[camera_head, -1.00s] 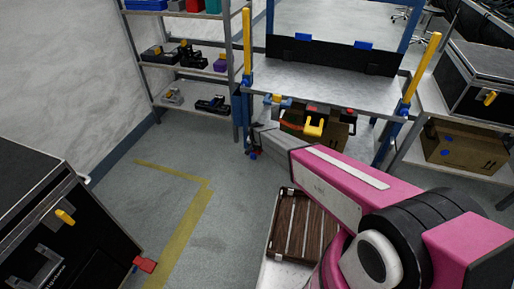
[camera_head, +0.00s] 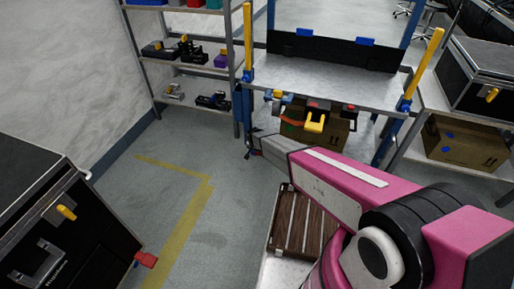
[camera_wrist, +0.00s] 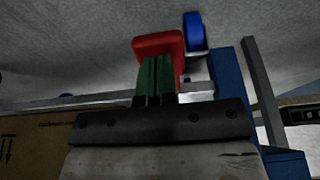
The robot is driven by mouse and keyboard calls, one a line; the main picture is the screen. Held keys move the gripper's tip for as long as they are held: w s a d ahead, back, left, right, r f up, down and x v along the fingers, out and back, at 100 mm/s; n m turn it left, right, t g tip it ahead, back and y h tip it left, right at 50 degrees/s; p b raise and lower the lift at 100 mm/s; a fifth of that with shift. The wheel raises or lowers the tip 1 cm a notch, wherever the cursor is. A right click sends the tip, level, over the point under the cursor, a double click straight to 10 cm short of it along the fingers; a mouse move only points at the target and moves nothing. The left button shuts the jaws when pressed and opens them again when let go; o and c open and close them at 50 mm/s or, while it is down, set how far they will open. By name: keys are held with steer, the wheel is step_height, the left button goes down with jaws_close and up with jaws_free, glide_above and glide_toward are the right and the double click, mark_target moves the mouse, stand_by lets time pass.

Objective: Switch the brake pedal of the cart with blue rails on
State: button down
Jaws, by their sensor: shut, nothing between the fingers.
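The cart with blue rails (camera_head: 384,146) stands at the top centre of the head view, with a grey top and yellow-tipped posts. In the wrist view its red brake pedal (camera_wrist: 150,43) is beside a blue wheel (camera_wrist: 194,31), near a blue post (camera_wrist: 233,95). My gripper (camera_wrist: 157,60) shows there as two green fingers, shut together and empty, overlapping the pedal's lower edge. I cannot tell whether they touch it. In the head view my arm reaches to the cart's lower left corner; the fingertips and this pedal are not clear there.
A black case (camera_head: 75,235) with a red pedal (camera_head: 146,260) stands at the lower left. A cardboard box (camera_head: 335,134) is beneath the cart top. A shelf rack (camera_head: 190,68) stands behind left. The floor around the yellow tape (camera_head: 190,215) is clear.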

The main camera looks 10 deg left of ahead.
steer(key=shift+s+f, duration=0.1)
steer(key=shift+f, duration=0.35)
steer(key=shift+f, duration=0.1)
steer(key=shift+s, duration=0.1)
